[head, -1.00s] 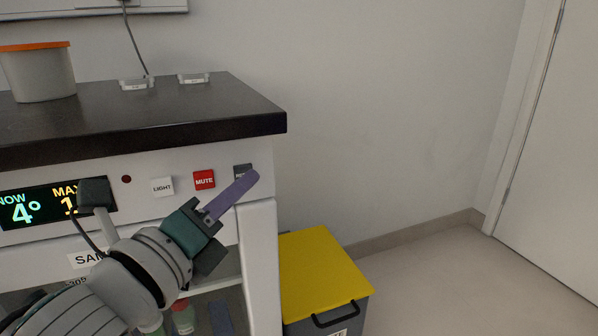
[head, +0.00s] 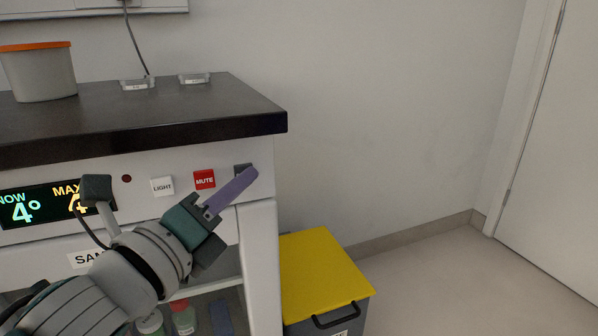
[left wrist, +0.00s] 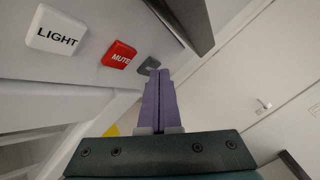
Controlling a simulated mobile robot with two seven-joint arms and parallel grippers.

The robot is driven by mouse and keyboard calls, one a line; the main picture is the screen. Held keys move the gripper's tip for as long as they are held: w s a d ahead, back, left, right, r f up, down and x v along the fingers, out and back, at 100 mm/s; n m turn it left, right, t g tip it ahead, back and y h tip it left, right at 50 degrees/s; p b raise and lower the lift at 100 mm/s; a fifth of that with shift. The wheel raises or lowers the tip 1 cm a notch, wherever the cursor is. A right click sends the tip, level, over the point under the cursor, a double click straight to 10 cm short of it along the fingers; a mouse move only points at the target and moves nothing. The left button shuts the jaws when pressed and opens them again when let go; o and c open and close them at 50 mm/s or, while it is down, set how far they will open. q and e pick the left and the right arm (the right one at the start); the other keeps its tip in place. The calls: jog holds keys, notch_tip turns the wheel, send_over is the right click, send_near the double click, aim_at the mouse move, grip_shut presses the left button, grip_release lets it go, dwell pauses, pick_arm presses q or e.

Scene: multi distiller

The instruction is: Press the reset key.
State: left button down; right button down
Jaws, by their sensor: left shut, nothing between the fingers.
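The dark grey key (head: 241,168) at the right end of the fridge's front panel is partly hidden behind my fingertips, and its label is not readable. It also shows in the left wrist view (left wrist: 147,66). My left gripper (head: 251,173) is shut and empty, its purple fingers together and their tips at the key. I cannot tell whether they touch it. The red MUTE key (head: 204,179) and white LIGHT key (head: 162,186) sit to its left. The display (head: 40,205) reads NOW 4° and a MAX value starting with 4, partly covered by my arm. My right gripper is not in view.
The dark worktop (head: 150,115) overhangs just above the keys. It carries a grey tub with an orange rim (head: 38,75). A grey bin with a yellow lid (head: 322,270) stands right of the fridge. The floor further right is clear.

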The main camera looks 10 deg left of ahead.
pick_arm(q)
jog(key=shift+s+d, duration=0.2)
jog(key=shift+s, duration=0.15)
jog(key=s+d+p, duration=0.1)
jog(key=s+d, duration=0.2)
jog(key=s, duration=0.2)
jog(key=shift+d, duration=0.2)
dwell(0.6)
